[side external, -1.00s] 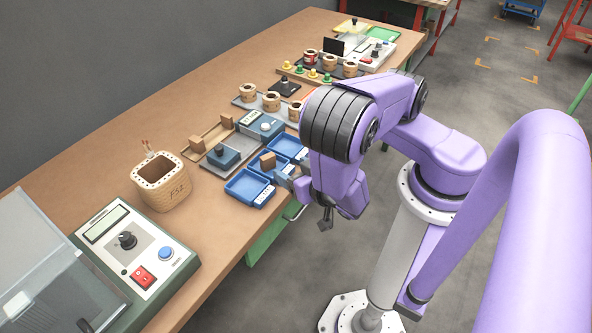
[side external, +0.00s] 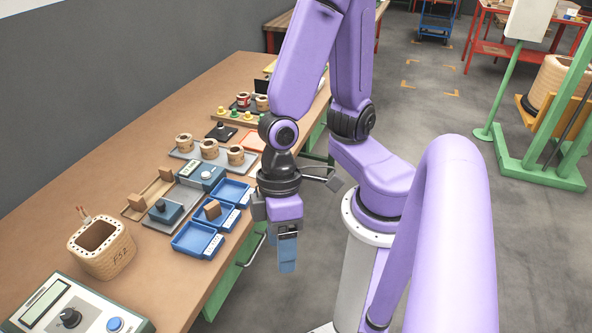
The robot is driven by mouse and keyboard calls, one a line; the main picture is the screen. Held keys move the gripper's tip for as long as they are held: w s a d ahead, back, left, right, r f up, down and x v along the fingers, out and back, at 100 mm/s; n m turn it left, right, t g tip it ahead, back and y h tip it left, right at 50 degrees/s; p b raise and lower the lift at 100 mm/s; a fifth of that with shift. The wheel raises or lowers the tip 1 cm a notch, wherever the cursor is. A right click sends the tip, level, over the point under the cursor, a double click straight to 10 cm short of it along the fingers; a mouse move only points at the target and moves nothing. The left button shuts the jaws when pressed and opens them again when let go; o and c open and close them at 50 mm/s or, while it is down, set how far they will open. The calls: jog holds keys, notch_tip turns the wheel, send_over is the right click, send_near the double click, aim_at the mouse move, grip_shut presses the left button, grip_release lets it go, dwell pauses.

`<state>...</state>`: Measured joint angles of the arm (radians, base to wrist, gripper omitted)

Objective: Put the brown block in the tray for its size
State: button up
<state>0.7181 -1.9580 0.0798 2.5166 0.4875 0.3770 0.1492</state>
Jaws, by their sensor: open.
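A brown block (side external: 212,209) sits tilted in the middle of three blue trays; this middle tray (side external: 229,220) has a dotted white label on its right side. The far blue tray (side external: 233,191) and the near blue tray (side external: 194,241) look empty and carry similar labels. My gripper (side external: 287,263) points down to the right of the trays, beyond the table's front edge as seen here. It is open and holds nothing visible. It is apart from the block, and the gap between its fingers is hard to see from this side.
A wooden holder (side external: 148,197) and blue-grey devices (side external: 165,211) stand left of the trays. Several copper coils (side external: 209,148) stand on a grey plate behind. A woven pot (side external: 101,246) and a control box (side external: 65,305) are at the near left. Bare table lies along the wall side.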

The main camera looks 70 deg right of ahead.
jog(key=w+d+r+n+t+h, duration=0.1)
jog(key=d+r+n, duration=0.4)
jog(key=d, duration=0.5)
notch_tip(320, 180, up, 2)
jog(key=shift+w+d+r+h, duration=0.15)
jog(key=shift+d+h, duration=0.25)
jog(key=shift+h, duration=0.3)
